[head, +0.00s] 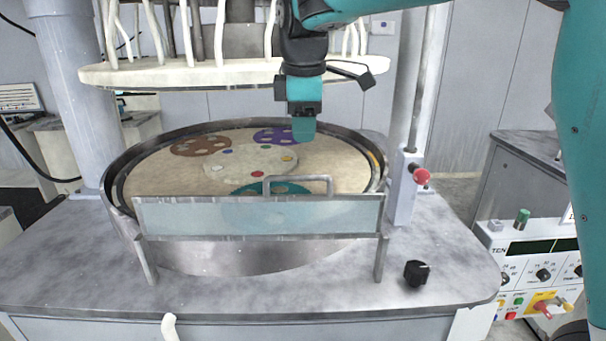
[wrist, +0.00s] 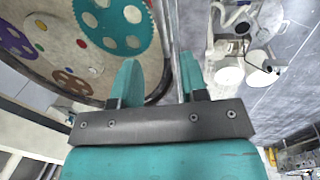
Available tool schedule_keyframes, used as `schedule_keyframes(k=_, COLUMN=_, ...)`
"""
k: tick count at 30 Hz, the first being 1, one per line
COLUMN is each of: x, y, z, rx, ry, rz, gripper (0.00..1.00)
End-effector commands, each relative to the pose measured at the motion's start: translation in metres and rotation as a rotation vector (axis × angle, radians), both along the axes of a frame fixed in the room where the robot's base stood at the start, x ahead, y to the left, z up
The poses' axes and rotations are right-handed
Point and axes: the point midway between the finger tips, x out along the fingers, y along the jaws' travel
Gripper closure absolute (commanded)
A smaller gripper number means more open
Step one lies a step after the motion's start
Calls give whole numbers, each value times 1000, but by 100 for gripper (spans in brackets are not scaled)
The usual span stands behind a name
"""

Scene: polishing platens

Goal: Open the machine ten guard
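The guard (head: 258,218) is a clear, pale panel with a metal frame, standing upright across the front of the round platen (head: 340,177). Its grey handle (head: 298,180) is a bar loop on the top edge, right of the middle. My gripper (head: 303,132) points down above the platen, higher in the picture than the handle and apart from it. The wrist view shows my gripper (wrist: 158,75) with its two teal fingers spread and nothing held. A thin pale edge runs up between the fingers there; I cannot tell if it is the guard.
A white upper plate (head: 180,74) with hoses hangs over the platen. A post with a red button (head: 421,176) stands to the right. A black knob (head: 416,273) is on the grey top. A control panel marked TEN (head: 530,250) is at the lower right.

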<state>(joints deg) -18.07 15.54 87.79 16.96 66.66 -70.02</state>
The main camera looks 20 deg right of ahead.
Motion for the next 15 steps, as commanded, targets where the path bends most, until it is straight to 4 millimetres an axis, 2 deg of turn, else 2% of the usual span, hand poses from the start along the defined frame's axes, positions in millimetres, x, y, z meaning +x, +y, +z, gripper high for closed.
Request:
schedule_keyframes(k=3, x=5, y=-2, z=-27, rx=-1, ry=6, rz=-2, gripper=60)
schedule_keyframes(k=9, x=12, y=-5, z=-67, rx=0, ry=5, rz=0, gripper=60)
schedule_keyframes(k=15, x=17, y=-6, z=-93, rx=1, ry=2, rz=-1, gripper=60)
